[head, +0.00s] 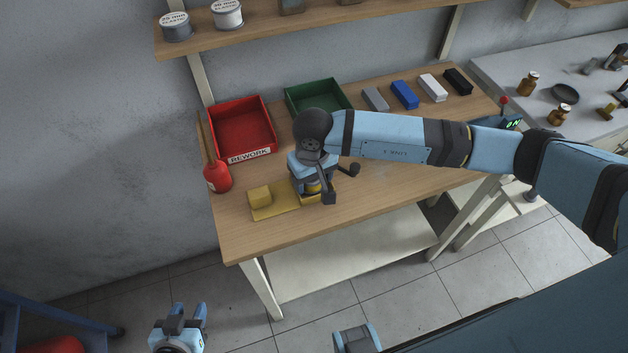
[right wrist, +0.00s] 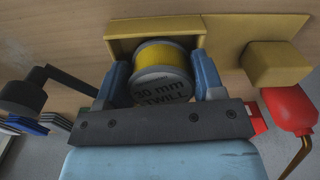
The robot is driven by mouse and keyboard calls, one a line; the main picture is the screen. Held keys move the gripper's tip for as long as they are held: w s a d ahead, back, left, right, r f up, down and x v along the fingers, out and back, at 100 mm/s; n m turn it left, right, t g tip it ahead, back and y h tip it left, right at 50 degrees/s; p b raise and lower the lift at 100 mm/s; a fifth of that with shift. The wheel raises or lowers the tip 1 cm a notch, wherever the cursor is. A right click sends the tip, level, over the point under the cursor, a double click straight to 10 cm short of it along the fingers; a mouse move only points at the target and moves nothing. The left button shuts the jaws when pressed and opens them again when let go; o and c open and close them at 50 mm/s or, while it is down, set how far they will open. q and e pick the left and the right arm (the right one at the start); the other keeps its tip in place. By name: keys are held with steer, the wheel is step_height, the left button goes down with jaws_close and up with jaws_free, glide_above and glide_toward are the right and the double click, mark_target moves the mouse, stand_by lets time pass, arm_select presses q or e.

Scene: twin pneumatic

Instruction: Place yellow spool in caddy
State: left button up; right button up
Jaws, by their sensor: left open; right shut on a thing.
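The yellow spool (right wrist: 162,55) has grey flanges and a "30 mm TWILL" label. My right gripper (right wrist: 160,82) is shut on it, one blue finger on each side. The tan-yellow caddy (right wrist: 205,22) has a walled part around the far side of the spool; whether the spool touches its floor is hidden. In the head view, the caddy (head: 283,209) lies near the table's front left, and my right gripper (head: 311,187) is over its right end, with a sliver of yellow spool (head: 313,188) showing. My left gripper (head: 184,318) is open and empty, below the table's front left.
A yellow block (head: 260,196) sits on the caddy's left end. A dark knobbed part (head: 352,170) is right of my gripper. The front right tabletop is clear.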

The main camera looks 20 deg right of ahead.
mark_target(316, 189)
steer(key=shift+s+d+f+b, duration=0.1)
steer(key=shift+s+f+b, duration=0.2)
steer(key=shift+f, duration=0.25)
steer(key=shift+s+d+f+b, duration=0.1)
steer(key=shift+s+f+b, duration=0.05)
steer(key=shift+f+b, duration=0.35)
steer(key=shift+s+d+f+b, duration=0.1)
steer(key=shift+s+f+b, duration=0.15)
steer(key=shift+f, duration=0.35)
steer(key=o, duration=0.8)
steer(key=shift+a+r+p, duration=0.1)
steer(key=shift+r+p, duration=0.6)
steer(key=shift+p, duration=0.2)
steer(key=shift+w+r, duration=0.25)
steer(key=r, duration=0.1)
steer(key=w+r+b, duration=0.1)
steer(key=r, duration=0.1)
steer(key=shift+a+r+g, duration=0.1)
steer(key=shift+r+g, duration=0.2)
steer(key=r, duration=0.7)
steer(key=shift+s, duration=0.2)
steer(key=shift+w+r, duration=0.15)
steer(key=shift+r, duration=0.3)
arm_select(q)
steer(key=shift+w+f, duration=0.2)
steer(key=shift+f, duration=1.05)
arm_select(e)
steer(key=shift+r, duration=0.1)
